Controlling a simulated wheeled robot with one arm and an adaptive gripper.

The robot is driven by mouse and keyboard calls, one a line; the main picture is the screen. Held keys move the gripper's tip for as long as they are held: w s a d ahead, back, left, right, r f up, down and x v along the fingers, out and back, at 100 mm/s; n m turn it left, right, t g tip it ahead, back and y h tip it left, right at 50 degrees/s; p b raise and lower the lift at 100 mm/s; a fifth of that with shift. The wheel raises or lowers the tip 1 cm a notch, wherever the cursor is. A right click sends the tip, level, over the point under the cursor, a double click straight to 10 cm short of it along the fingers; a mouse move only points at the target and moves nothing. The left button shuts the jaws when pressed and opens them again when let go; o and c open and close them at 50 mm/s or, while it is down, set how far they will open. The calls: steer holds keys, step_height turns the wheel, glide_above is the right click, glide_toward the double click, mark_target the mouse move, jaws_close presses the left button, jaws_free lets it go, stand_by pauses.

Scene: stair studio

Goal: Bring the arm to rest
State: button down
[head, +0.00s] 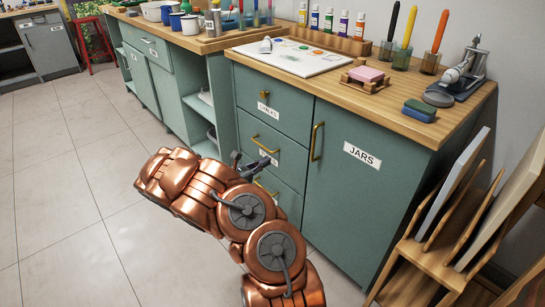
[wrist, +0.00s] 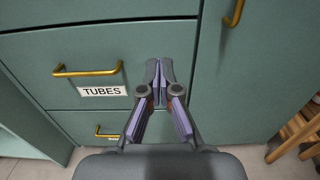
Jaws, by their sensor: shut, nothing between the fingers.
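My copper-coloured arm reaches up from the bottom of the head view and bends in front of a green cabinet (head: 365,195). My gripper (head: 268,155) is at its end, close to the drawer fronts, partly hidden by the arm. In the wrist view my gripper (wrist: 160,68) is shut, its fingertips together with nothing between them. It points at the cabinet front, to the right of the TUBES label (wrist: 102,91) and the brass drawer handle (wrist: 87,71). The fingers are apart from the handle.
The wooden countertop (head: 335,85) above holds a white palette (head: 292,57), paint bottles and jars. The JARS door handle (head: 317,142) sticks out to the right. A wooden rack (head: 440,245) with panels stands at the right. The tiled floor (head: 75,190) at left is clear.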

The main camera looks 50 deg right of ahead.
steer(key=shift+a, duration=0.45)
steer(key=shift+r, duration=0.1)
steer(key=s+a+r+m+g+y+p, duration=0.25)
steer(key=s+r+m+p, duration=0.2)
steer(key=r, duration=0.45)
steer(key=s+a+r+m+g+y+p, duration=0.1)
steer(key=s+a+r+m+y+p, duration=0.2)
steer(key=s+r, duration=0.4)
steer(key=s+a+r+m+g+y+p, duration=0.1)
steer(key=s+a+r+m+p, duration=0.3)
steer(key=r, duration=0.6)
steer(key=s+a+r+m+t+y+p, duration=0.1)
steer(key=s+a+r+t+y+p, duration=0.1)
steer(key=a, duration=0.9)
steer(key=s+a+r+m+t+y+p, duration=0.2)
steer(key=s+a+r+y+p, duration=0.3)
steer(key=a+p, duration=0.4)
steer(key=s+a+r+m+t+y+p, duration=0.1)
steer(key=s+a+r+y+p, duration=0.3)
steer(key=a, duration=0.9)
step_height(320, 180, up, 3)
steer(key=shift+s+a+r+t+p, duration=0.2)
steer(key=shift+s+t+p, duration=0.45)
steer(key=shift+s, duration=0.25)
steer(key=shift+d+m, duration=0.1)
steer(key=shift+m, duration=0.15)
